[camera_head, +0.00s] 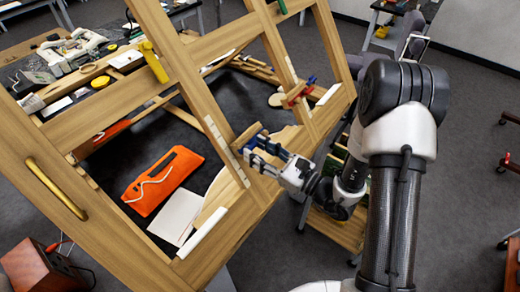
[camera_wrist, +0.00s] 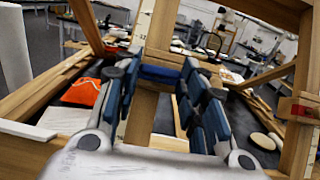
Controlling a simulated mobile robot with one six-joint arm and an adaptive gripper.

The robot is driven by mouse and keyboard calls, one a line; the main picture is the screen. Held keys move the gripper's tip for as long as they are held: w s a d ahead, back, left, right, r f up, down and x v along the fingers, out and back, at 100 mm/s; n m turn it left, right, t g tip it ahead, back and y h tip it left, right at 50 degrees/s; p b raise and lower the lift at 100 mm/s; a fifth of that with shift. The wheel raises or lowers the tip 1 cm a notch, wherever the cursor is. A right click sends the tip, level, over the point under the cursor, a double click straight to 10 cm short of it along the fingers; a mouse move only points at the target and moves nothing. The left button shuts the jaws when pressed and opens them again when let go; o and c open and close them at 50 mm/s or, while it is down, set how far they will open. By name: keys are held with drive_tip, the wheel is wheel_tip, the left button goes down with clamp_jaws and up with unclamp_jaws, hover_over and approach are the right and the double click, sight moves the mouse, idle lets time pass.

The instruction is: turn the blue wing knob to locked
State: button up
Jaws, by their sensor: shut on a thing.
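The blue wing knob (camera_wrist: 160,73) shows in the wrist view as a short blue bar lying crosswise on the wooden frame, between my fingertips. My gripper (camera_wrist: 160,68) is shut on it, with one dark blue-padded finger on each side. In the head view my gripper (camera_head: 255,147) reaches from the right to the frame's near post, and its fingers largely hide the knob there. No marking for the locked position can be made out.
The wooden frame (camera_head: 215,45) leans across the view, with a brass handle (camera_head: 55,188) at left. A red-and-blue clamp (camera_head: 298,93) sits on another member. Beyond lie an orange pouch (camera_head: 162,181), white sheets (camera_head: 176,216) and a cluttered bench (camera_head: 40,68). Open floor lies right.

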drive_tip(key=shift+m+t, duration=0.3)
drive_tip(key=o, duration=1.1)
drive_tip(key=shift+c, duration=0.2)
drive_tip(key=r+v, duration=0.1)
drive_tip(key=v, duration=1.1)
drive_tip(key=shift+f, duration=0.35)
